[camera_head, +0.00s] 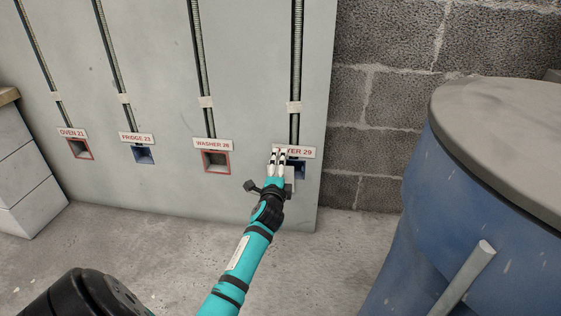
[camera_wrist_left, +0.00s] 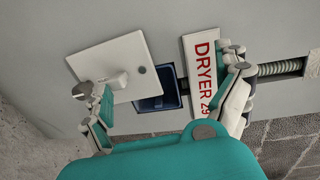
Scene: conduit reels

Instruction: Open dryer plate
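The white square dryer plate (camera_wrist_left: 105,62) with a small raised handle (camera_wrist_left: 120,82) shows in the left wrist view. It sits askew beside the blue dryer box (camera_wrist_left: 165,100), whose opening is partly uncovered. In the head view, a sliver of the plate (camera_head: 291,180) shows beside the box (camera_head: 300,171). The DRYER 29 label (camera_wrist_left: 204,78) is above the box in the head view (camera_head: 304,152), partly hidden by my left gripper. My left gripper (camera_head: 278,156) is open, its fingers wide apart in the wrist view (camera_wrist_left: 163,72), one near the handle. My right gripper is out of view.
The grey panel (camera_head: 165,60) also carries the washer box (camera_head: 215,161), fridge box (camera_head: 144,154) and oven box (camera_head: 79,149), all open. A large blue drum (camera_head: 440,190) with a grey lid stands close at right. The concrete floor (camera_head: 150,235) before the panel is mostly clear.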

